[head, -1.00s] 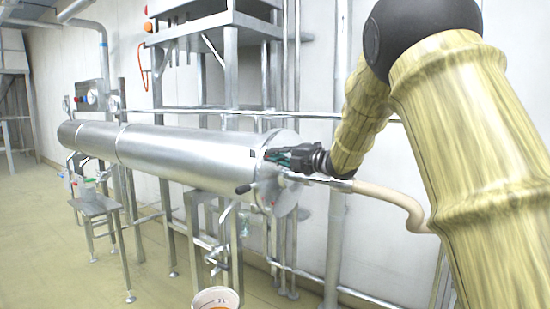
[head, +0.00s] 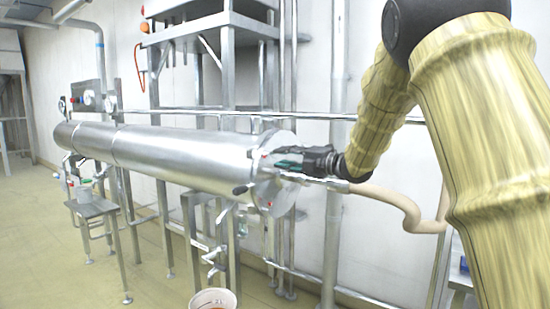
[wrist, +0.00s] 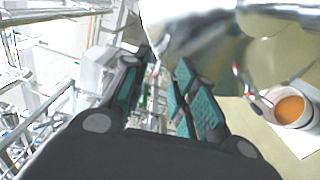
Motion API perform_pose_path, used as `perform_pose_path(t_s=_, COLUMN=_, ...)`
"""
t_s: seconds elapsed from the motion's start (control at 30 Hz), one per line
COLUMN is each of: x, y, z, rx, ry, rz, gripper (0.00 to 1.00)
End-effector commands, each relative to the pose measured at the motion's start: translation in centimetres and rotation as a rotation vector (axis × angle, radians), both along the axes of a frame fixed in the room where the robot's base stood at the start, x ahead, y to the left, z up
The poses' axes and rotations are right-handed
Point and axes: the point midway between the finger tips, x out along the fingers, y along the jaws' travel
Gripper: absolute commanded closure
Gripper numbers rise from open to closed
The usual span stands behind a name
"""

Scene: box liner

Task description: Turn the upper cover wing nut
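A long steel cylinder (head: 180,150) lies horizontally, with a round end cover (head: 283,197) at its right end. My gripper (head: 278,163) is in front of the upper part of this cover. I cannot make out the upper cover wing nut, which may be hidden by the gripper or too small to tell. In the wrist view my gripper (wrist: 160,75) has its two teal-padded fingers apart, with a gap and background between them. A shiny curved metal surface (wrist: 195,40) is close beyond the fingertips. I cannot tell whether the fingers touch anything.
A dark-tipped handle (head: 241,189) sticks out left of the cover. A beige hose (head: 400,205) runs right from the cover below my arm. A bucket with orange contents (head: 213,300) stands below; it also shows in the wrist view (wrist: 290,108). Steel frames stand behind and below.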

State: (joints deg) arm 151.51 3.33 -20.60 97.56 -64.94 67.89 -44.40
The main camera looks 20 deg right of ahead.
Motion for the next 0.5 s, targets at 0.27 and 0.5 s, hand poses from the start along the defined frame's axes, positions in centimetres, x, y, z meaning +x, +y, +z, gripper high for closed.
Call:
perform_pose_path(t_s=0.27, x=-3.8, y=-3.0, z=0.0, rx=0.000, ry=0.000, rz=-0.001, gripper=0.72)
perform_pose_path(t_s=0.5, x=-5.4, y=-4.3, z=0.0, rx=0.000, ry=0.000, rz=-0.001, gripper=0.72)
